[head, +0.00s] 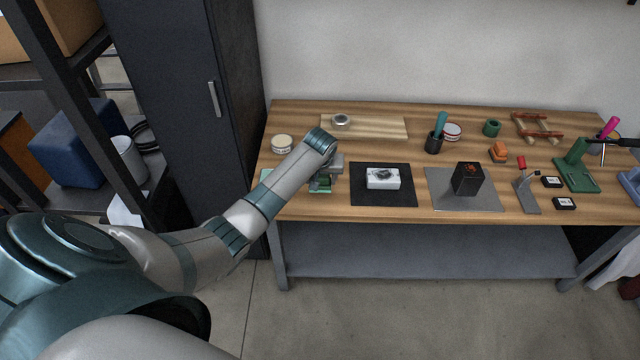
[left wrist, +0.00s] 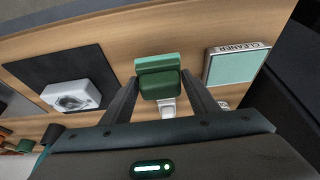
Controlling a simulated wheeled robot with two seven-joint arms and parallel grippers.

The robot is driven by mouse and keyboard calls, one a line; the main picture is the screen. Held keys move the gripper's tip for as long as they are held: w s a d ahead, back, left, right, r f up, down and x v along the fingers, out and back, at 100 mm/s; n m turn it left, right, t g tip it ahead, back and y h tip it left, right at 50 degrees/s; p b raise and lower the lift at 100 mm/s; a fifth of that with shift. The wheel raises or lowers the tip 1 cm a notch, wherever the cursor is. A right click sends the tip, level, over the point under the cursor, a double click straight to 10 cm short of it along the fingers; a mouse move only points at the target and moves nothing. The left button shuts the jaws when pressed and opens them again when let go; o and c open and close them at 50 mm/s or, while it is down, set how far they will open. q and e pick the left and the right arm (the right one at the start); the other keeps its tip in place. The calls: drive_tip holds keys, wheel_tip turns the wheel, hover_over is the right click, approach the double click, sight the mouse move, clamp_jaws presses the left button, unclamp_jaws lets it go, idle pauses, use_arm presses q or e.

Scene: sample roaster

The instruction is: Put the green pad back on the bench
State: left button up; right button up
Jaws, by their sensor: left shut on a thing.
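My left gripper (left wrist: 160,80) is shut on a green block (left wrist: 160,87), which I take to be the green pad. The block is dark green with a lighter green strip along its far edge, and a finger stands on either side of it. In the head view the left gripper (head: 328,168) is over the front left part of the wooden bench (head: 312,211), with the green pad (head: 320,185) partly hidden under it. I cannot tell whether the pad touches the bench.
A tray marked CLEANER (left wrist: 237,65), with a pale green surface, lies to the pad's right in the wrist view. A black mat (head: 383,200) with a white box (head: 383,178) lies right of the gripper in the head view. A dark cabinet (head: 190,110) stands left.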

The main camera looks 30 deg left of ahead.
sight(320, 187)
use_arm(q)
drive_tip(key=shift+f, duration=0.15)
drive_tip(key=shift+f+p, duration=0.45)
drive_tip(key=shift+f, duration=1.45)
drive_tip(key=shift+s, duration=0.1)
drive_tip(key=o, duration=0.9)
drive_tip(key=shift+o, duration=0.2)
drive_tip(key=shift+r, duration=0.2)
drive_tip(key=v, duration=1.1)
drive_tip(key=shift+r+b, duration=0.3)
drive_tip(key=shift+b, duration=0.15)
drive_tip(key=shift+s, duration=0.1)
